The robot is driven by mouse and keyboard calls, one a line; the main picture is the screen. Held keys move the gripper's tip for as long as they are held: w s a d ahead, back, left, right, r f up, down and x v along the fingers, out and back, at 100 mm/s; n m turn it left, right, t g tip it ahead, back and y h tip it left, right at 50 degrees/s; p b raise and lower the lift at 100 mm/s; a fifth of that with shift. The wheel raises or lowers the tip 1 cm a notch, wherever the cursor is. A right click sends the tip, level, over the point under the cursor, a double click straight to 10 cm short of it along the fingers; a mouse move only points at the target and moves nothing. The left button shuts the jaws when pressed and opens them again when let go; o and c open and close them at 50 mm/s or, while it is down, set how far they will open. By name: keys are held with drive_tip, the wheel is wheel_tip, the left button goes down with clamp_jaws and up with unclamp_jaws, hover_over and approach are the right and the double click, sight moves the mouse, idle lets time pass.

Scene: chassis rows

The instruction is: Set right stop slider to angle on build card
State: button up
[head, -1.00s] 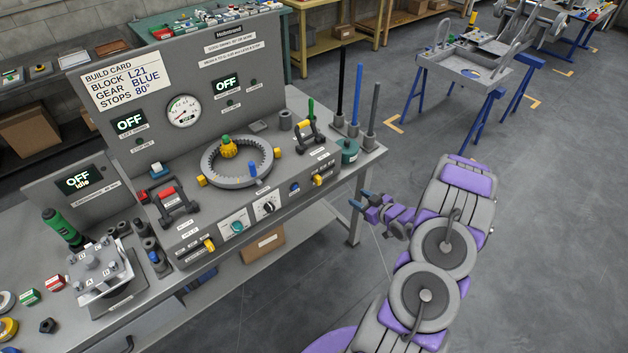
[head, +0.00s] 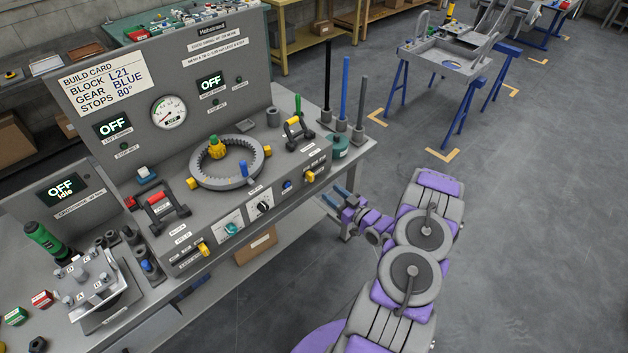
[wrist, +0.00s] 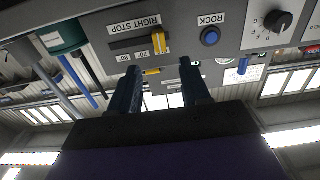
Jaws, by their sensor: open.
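The right stop slider is a yellow knob (head: 309,176) on the console's front face, near its right end. The build card (head: 105,83) reads block L21, gear BLUE, stops 80°. My gripper (head: 334,197) is open and empty, just off the console's right front. In the wrist view its two fingers (wrist: 160,72) point toward the slider, one on each side of it, apart from it.
A blue ROCK button (wrist: 210,37) and a black dial (wrist: 277,21) lie right of the slider in the wrist view. A second yellow slider (head: 203,249) is at the console's left front. Upright rods (head: 343,95) stand at the bench's right end.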

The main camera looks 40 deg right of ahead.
sight(313, 178)
drive_tip(key=w, duration=0.4)
drive_tip(key=w+b, duration=0.1)
drive_tip(key=w, duration=0.4)
drive_tip(key=shift+a+f, duration=0.1)
drive_tip(key=shift+a, duration=0.1)
drive_tip(key=shift+w, duration=0.5)
drive_tip(key=shift+w+a, duration=0.15)
drive_tip(key=shift+a, duration=0.1)
drive_tip(key=shift+c, duration=0.2)
drive_tip(key=shift+d, duration=0.1)
clamp_jaws()
